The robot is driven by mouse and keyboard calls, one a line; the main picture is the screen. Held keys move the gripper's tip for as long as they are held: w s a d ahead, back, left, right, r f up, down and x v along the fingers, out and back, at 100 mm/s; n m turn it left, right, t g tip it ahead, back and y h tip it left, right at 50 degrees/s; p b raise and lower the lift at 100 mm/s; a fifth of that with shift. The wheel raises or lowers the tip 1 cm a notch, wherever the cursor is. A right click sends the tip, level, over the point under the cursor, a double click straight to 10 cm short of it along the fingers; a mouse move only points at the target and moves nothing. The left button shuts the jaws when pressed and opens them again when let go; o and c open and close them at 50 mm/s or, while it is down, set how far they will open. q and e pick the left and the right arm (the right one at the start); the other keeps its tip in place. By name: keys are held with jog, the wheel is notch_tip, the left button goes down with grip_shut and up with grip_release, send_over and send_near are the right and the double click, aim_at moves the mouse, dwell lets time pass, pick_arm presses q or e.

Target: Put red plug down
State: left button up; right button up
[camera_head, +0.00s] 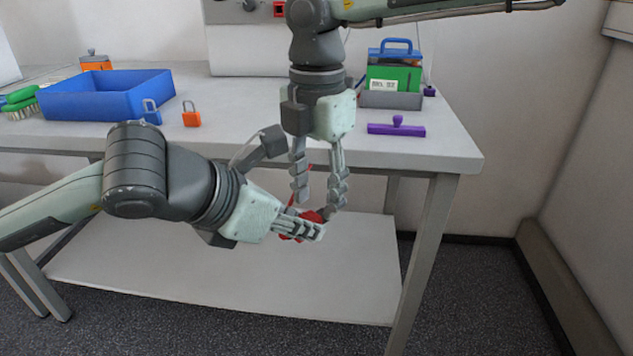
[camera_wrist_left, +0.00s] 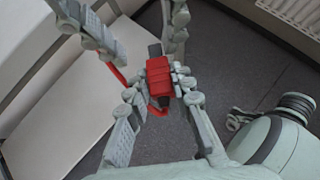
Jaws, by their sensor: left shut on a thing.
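The red plug (camera_head: 312,216) is held in front of the table, below the level of its top. My left gripper (camera_head: 308,230) is shut on it. In the left wrist view the plug (camera_wrist_left: 159,77) sits between the left fingers, its dark end pointing away. A thin red cable (camera_wrist_left: 117,73) shows beside it. My right gripper (camera_head: 320,196) points down from above, its fingers spread apart on either side just above the plug. Whether the right fingers touch the plug or cable cannot be told. In the head view the left fingers partly hide the plug.
On the table (camera_head: 440,150) stand a blue bin (camera_head: 105,103), a blue padlock (camera_head: 152,113), an orange padlock (camera_head: 190,116), a purple handled bar (camera_head: 396,130) and a grey holder (camera_head: 390,99) with a green box (camera_head: 394,77). A lower shelf (camera_head: 220,285) lies bare beneath.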

jog(key=shift+f, duration=0.1)
jog(key=shift+c, duration=0.2)
jog(key=shift+a, duration=0.1)
grip_shut()
jog(key=c, duration=0.8)
grip_release()
jog(key=o, duration=0.8)
jog(key=shift+o, duration=0.2)
